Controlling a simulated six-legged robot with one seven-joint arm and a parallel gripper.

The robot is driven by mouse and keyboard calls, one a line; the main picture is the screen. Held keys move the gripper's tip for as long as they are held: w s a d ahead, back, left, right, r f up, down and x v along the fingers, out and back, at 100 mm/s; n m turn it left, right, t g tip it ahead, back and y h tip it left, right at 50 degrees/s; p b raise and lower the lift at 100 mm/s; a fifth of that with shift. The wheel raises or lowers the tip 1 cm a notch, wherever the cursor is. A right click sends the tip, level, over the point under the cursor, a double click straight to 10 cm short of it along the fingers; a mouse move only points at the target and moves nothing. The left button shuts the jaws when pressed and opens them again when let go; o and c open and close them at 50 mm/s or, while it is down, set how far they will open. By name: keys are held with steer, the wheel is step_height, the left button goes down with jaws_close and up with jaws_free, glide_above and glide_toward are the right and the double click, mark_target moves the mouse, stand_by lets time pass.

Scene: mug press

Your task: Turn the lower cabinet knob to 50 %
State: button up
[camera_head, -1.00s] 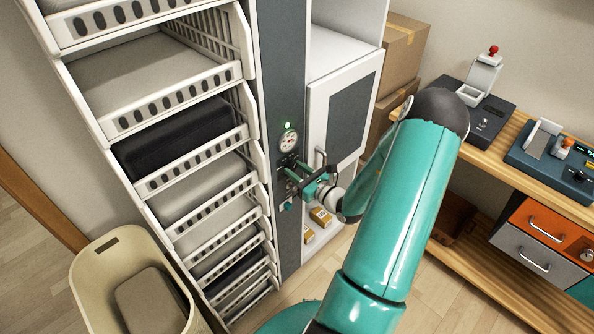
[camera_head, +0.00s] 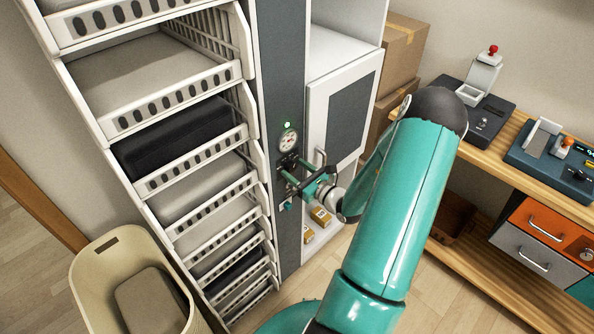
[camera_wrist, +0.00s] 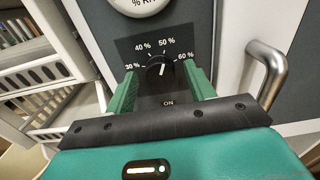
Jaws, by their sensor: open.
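The black cabinet knob (camera_wrist: 160,66) sits on a dark plate with a printed scale from 30 % to 60 % in the wrist view. Its white pointer mark leans slightly right of upright, close to the 50 % label. My gripper (camera_wrist: 160,74) is open, with one green finger on each side of the knob. Gaps show between the fingers and the knob. In the head view my gripper (camera_head: 291,178) is at the dark cabinet panel (camera_head: 281,75), below the round gauge (camera_head: 288,140), and hides the knob there.
A cabinet door (camera_head: 340,110) with a metal handle (camera_wrist: 267,72) is close to the right of my gripper. White basket drawers (camera_head: 190,165) stand close on the left. Small boxes (camera_head: 320,215) lie below. A wooden bench (camera_head: 490,160) is farther right.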

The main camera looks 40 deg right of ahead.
steer(key=s, duration=1.3)
steer(key=shift+s+d, duration=0.15)
steer(key=shift+s, duration=0.2)
steer(key=w+a+r+n+g+y, duration=0.2)
steer(key=a+r+n+g+y, duration=0.4)
steer(key=a+n, duration=0.5)
steer(key=w+a+r+n+g+y, duration=0.25)
steer(key=a+r+n+g, duration=0.55)
steer(key=a, duration=0.5)
steer(key=s+a+r+n+h, duration=0.3)
steer(key=r+n, duration=0.3)
steer(key=n, duration=0.2)
steer(key=s+a+r+n+t+h, duration=0.1)
steer(key=s+a+r+n+h, duration=0.3)
steer(key=r+n+h, duration=0.2)
steer(key=shift+n+t, duration=0.3)
steer(key=shift+n, duration=0.8)
